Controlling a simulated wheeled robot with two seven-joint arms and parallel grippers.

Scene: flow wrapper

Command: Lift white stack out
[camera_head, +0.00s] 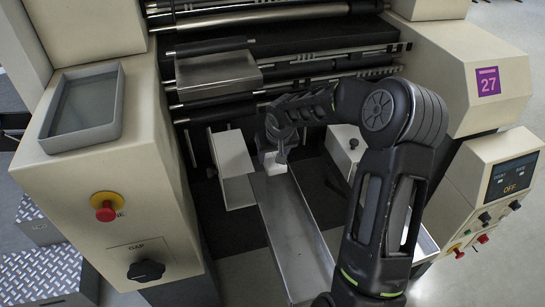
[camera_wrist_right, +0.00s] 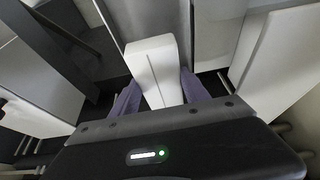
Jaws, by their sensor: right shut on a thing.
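The white stack (camera_wrist_right: 152,62) is a pale block between the two fingers of my right gripper (camera_wrist_right: 155,92) in the right wrist view. The gripper is shut on it. In the head view the white stack (camera_head: 273,166) shows small at the upper end of a long metal chute (camera_head: 296,232), below my right gripper (camera_head: 279,155). I cannot tell whether the stack touches the chute. My left gripper is not in view.
A white upright plate (camera_head: 234,158) stands left of the chute and a white box (camera_head: 345,146) stands right of it. Machine rollers and a metal plate (camera_head: 218,72) lie above. A grey tray (camera_head: 118,104), a red button (camera_head: 106,211) and a control panel (camera_head: 503,185) flank the opening.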

